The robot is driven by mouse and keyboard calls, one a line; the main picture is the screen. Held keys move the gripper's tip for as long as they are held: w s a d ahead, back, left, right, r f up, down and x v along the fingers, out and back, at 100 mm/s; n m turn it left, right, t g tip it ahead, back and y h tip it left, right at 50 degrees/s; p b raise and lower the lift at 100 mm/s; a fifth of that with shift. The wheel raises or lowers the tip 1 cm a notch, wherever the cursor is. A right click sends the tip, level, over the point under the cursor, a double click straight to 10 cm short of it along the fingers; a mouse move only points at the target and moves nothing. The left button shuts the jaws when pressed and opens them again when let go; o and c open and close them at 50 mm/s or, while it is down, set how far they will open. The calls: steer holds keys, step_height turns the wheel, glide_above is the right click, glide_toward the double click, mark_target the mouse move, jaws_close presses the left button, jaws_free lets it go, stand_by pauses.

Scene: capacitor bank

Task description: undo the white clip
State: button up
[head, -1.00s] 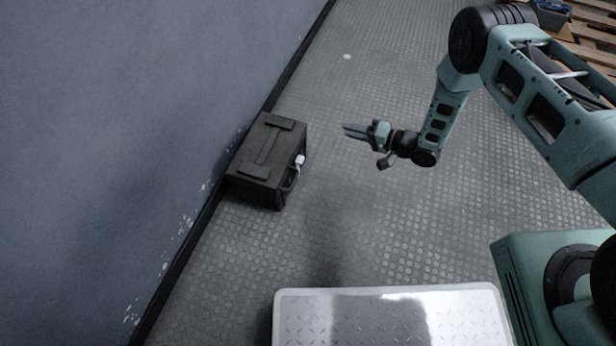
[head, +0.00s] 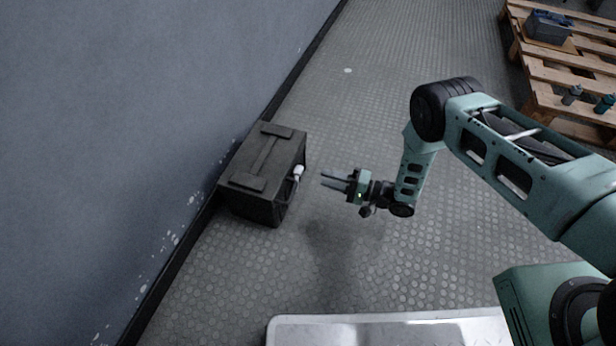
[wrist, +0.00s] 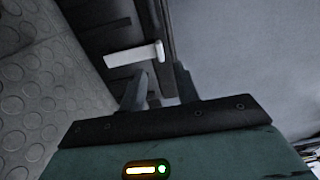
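The white clip (head: 299,170) is on the right side of a dark box (head: 266,160), near its top edge and by a handle (head: 293,186). In the wrist view the clip (wrist: 133,56) is a pale bar lying across the dark box side, just beyond my fingers. My gripper (head: 322,179) is a little to the right of the clip, fingers pointing at the box. The two fingers are apart with no object visibly held between them; the gripper also shows in the wrist view (wrist: 160,80). I see no contact with the clip.
The box stands on the studded floor (head: 400,270) against a grey-blue wall (head: 130,110). A wooden pallet (head: 545,73) with a bin (head: 549,27) and bottles is at the upper right. A metal-topped surface (head: 390,333) is at the bottom. Floor right of the box is clear.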

steer(key=b+x, duration=0.2)
steer(key=x, duration=0.5)
jaws_close()
